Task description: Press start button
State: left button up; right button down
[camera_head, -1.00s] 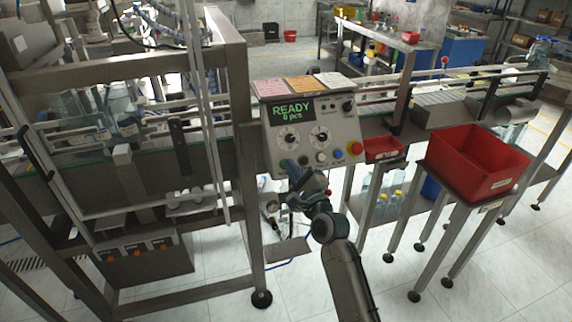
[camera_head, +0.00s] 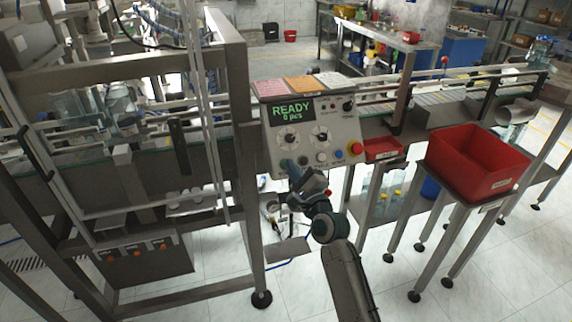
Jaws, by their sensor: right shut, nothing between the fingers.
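The control panel (camera_head: 343,133) stands in the middle of the view, tilted toward me, with a green display (camera_head: 292,112) reading READY and 0 pcs. Two round dials sit under the display. Along the lower edge are small buttons, a blue button (camera_head: 337,154) and a large red button (camera_head: 355,148) on a yellow base. My right gripper (camera_head: 291,168) is shut and empty, its tip at the panel's lower left edge. It hides that corner and whatever control is there. I cannot tell whether the tip touches the panel. My left gripper is not in view.
A small red tray (camera_head: 383,150) and a large red bin (camera_head: 476,160) stand right of the panel. The metal machine frame (camera_head: 243,150) rises close on the left. Colored cards (camera_head: 304,85) lie on top of the panel.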

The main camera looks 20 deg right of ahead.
jog(key=shift+w, duration=0.1)
jog(key=shift+w+f, duration=0.25)
jog(key=shift+w, duration=0.05)
